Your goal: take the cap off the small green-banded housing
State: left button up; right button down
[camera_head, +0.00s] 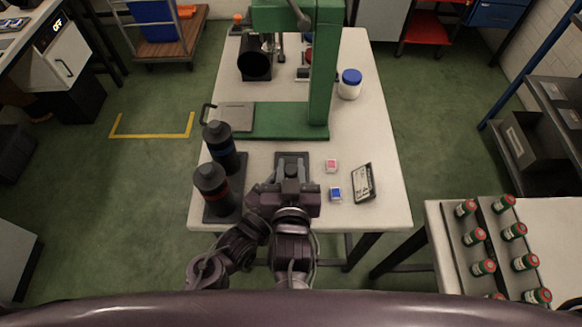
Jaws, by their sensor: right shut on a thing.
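My right gripper (291,168) points away from me over a dark square plate (303,156) at the front middle of the white table. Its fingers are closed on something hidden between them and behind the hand. I cannot make out a small green-banded housing or its cap. Two black capped housings stand upright on a dark rack (242,175) left of the gripper: one with a blue band (227,158), and a nearer one with a red band (214,190).
A green press (322,75) and a blue-lidded jar (349,86) stand behind. Several green-and-red canisters (474,237) stand on the right side table.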

pick_arm(q)
jog(key=shift+r, duration=0.1)
pick_arm(e)
jog(key=shift+r, duration=0.2)
jog(key=shift+r, duration=0.95)
jog(key=shift+r, duration=0.1)
